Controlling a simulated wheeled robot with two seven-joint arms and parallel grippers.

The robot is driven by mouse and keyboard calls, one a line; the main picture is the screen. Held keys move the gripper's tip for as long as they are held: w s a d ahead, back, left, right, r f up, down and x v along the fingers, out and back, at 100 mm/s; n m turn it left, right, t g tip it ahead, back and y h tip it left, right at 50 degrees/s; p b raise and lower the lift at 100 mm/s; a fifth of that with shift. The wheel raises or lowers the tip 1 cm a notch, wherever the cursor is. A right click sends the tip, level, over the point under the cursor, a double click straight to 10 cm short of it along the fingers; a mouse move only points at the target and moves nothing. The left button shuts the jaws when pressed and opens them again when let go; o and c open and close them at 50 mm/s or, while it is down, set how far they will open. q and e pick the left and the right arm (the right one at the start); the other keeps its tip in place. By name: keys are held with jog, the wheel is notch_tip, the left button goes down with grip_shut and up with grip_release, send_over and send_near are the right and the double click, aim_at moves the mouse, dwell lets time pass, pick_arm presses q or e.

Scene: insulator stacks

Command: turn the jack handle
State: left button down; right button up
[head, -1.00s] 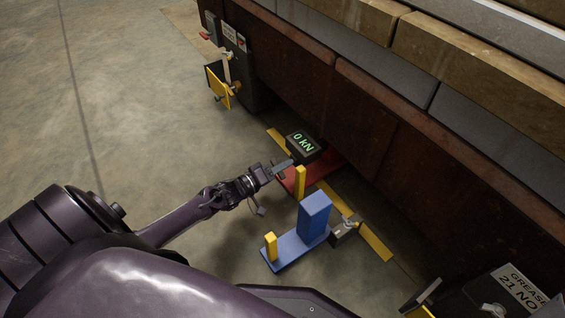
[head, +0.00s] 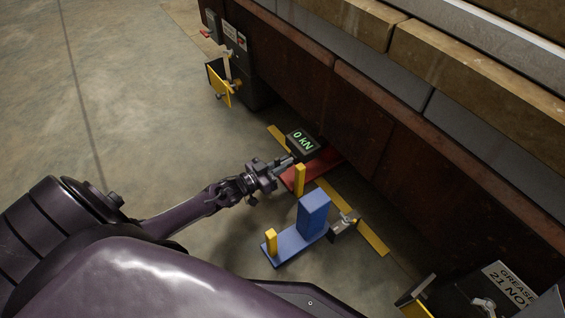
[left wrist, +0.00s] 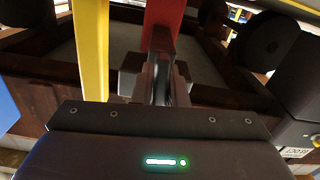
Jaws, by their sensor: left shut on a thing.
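The red jack (head: 325,163) sits on the floor at the foot of the brown rusty wall, with a dark display box (head: 302,141) reading 0 kN above it. My left gripper (head: 287,163) is at the jack's near left side, beside the display box, shut on a grey bar that looks like the jack handle; the jaws hide most of it. In the left wrist view the shut jaws (left wrist: 160,75) are in the centre, with a red part (left wrist: 165,18) above them. My right gripper is not in view.
A yellow post (head: 300,180) stands close beside the gripper; it also shows in the left wrist view (left wrist: 90,50). A blue stand (head: 313,213) is nearer to me. A grey box with a yellow panel (head: 219,86) is at the upper left. The left floor is clear.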

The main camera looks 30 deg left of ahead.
pick_arm(q)
jog(key=m, duration=0.6)
jog(key=shift+m, duration=0.3)
jog(key=m, duration=0.3)
jog(key=shift+m, duration=1.7)
jog(key=c, duration=1.4)
grip_release()
jog(key=shift+c, duration=0.2)
